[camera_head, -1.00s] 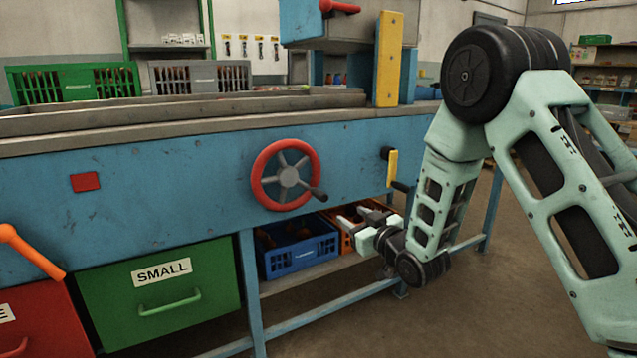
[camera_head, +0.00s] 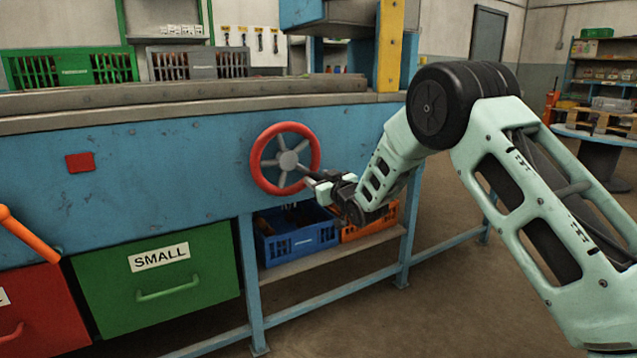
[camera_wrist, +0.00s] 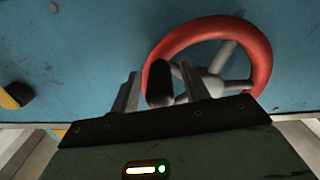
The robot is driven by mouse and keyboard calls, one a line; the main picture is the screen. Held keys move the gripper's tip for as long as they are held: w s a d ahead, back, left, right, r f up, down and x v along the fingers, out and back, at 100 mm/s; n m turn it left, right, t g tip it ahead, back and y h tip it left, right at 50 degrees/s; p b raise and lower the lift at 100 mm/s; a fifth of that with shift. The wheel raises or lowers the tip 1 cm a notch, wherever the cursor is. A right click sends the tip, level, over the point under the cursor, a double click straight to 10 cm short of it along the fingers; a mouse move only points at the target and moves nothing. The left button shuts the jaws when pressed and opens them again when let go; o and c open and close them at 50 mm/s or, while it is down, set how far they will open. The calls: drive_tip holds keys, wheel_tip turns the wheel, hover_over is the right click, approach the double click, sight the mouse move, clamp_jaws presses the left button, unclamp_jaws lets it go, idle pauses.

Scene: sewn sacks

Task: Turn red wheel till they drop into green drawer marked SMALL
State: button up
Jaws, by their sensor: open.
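The red wheel (camera_head: 258,159) with grey spokes is mounted on the blue front of the bench; it also shows in the wrist view (camera_wrist: 260,62). Its dark crank handle (camera_wrist: 158,82) sticks out toward me at the wheel's lower right. My gripper (camera_head: 310,177) is at this handle. In the wrist view the two fingers (camera_wrist: 158,92) are apart, with the handle between them; I cannot tell whether either finger touches it. The green drawer (camera_head: 205,285) marked SMALL is below the bench, left of the wheel, and looks shut. Its inside is hidden.
A blue crate (camera_head: 290,247) and an orange crate (camera_head: 370,228) stand on the low shelf under my gripper. A red drawer (camera_head: 45,310) and an orange lever (camera_head: 28,236) are at the left. The floor in front of the bench is clear.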

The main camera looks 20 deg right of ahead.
drive_tip(key=shift+w+a, duration=0.15)
drive_tip(key=shift+w, duration=0.2)
clamp_jaws()
drive_tip(key=shift+f, duration=0.1)
